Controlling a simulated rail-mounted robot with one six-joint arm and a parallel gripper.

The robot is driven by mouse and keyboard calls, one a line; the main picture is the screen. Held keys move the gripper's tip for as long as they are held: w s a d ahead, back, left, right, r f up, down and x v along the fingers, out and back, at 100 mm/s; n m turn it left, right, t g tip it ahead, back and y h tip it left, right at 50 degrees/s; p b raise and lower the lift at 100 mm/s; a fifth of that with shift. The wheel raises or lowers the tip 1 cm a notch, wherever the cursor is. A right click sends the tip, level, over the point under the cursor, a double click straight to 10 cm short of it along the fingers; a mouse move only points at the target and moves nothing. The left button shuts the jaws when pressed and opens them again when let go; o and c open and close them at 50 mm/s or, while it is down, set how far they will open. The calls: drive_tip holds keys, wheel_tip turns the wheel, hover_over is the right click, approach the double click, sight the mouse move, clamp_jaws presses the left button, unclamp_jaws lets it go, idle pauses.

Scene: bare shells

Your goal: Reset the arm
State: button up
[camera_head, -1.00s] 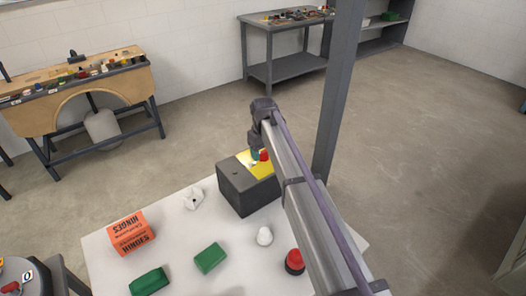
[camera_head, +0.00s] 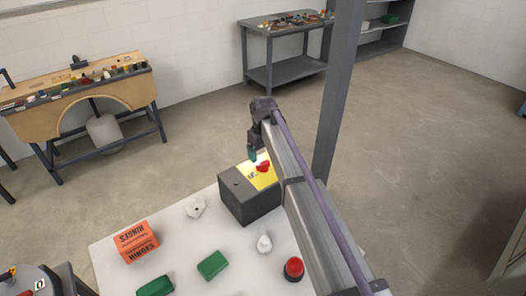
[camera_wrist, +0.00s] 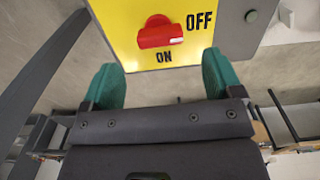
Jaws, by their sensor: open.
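My gripper (camera_head: 254,154) is at the end of my arm, above the far end of a dark box with a yellow panel (camera_head: 263,182). In the wrist view its two green fingers (camera_wrist: 160,75) are apart with nothing between them. A red rotary knob (camera_head: 263,167) sits on the yellow panel. In the wrist view the knob (camera_wrist: 160,33) lies beyond the fingertips, not touched, with its grip roughly sideways. "OFF" is printed to its right and "ON" below it.
The pale table (camera_head: 180,238) also bears an orange hinges box (camera_head: 135,241), green blocks (camera_head: 212,265), white pieces (camera_head: 196,207) and a red button (camera_head: 293,268). A dark post (camera_head: 338,100) stands right of my arm. Workbenches line the walls; the floor between is clear.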

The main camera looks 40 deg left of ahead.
wheel_tip(320, 180, up, 5)
drive_tip(key=p, duration=0.3)
drive_tip(key=s+d+f+m+b, duration=0.1)
drive_tip(key=s+d+m, duration=0.2)
drive_tip(key=d, duration=1.8)
drive_tip(key=s+d+f+m+b, duration=0.2)
drive_tip(key=s+d+m, duration=0.2)
drive_tip(key=d, duration=1.7)
drive_tip(key=s+d+f+m+b, duration=0.1)
drive_tip(key=s+d+m, duration=0.2)
drive_tip(key=d, duration=1.9)
drive_tip(key=m, duration=0.5)
drive_tip(key=shift+s+f+b, duration=0.2)
drive_tip(key=shift+f+b, duration=0.1)
drive_tip(key=shift+b, duration=0.05)
